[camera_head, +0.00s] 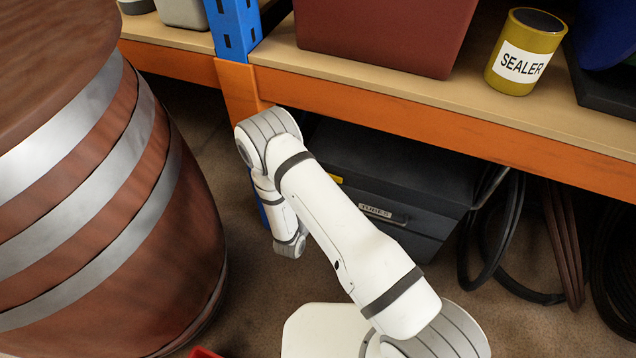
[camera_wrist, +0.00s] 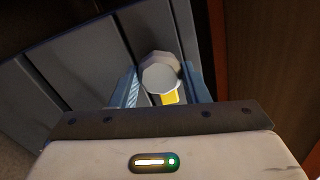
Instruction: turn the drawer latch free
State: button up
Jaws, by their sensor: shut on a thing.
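The dark grey drawer cabinet (camera_head: 395,165) stands under the shelf, with a label reading "TUBES" and a handle on its front. In the wrist view its grey front (camera_wrist: 75,65) fills the left and middle. A pale, faceted round latch knob (camera_wrist: 160,72) sits between the two blue fingers of my gripper (camera_wrist: 163,82). The gripper is shut on the knob. A yellow patch (camera_wrist: 169,97) shows just below the knob; I cannot tell whether it belongs to the latch. In the head view my arm hides the knob and the fingers.
An orange shelf beam (camera_head: 450,135) runs above the cabinet, meeting a blue and orange post (camera_head: 236,45). A large brown barrel (camera_head: 130,230) stands close on the left. Black hoses (camera_head: 490,245) hang right of the cabinet. A yellow sealer tin (camera_head: 525,50) and a red bin (camera_head: 385,30) stand on the shelf.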

jog(key=shift+n, duration=0.4)
jog(key=o, duration=1)
jog(key=shift+s+a, duration=0.1)
jog(key=p+v, duration=0.1)
jog(key=v, duration=0.6)
jog(key=shift+s+p, duration=0.3)
jog(key=shift+p, duration=0.05)
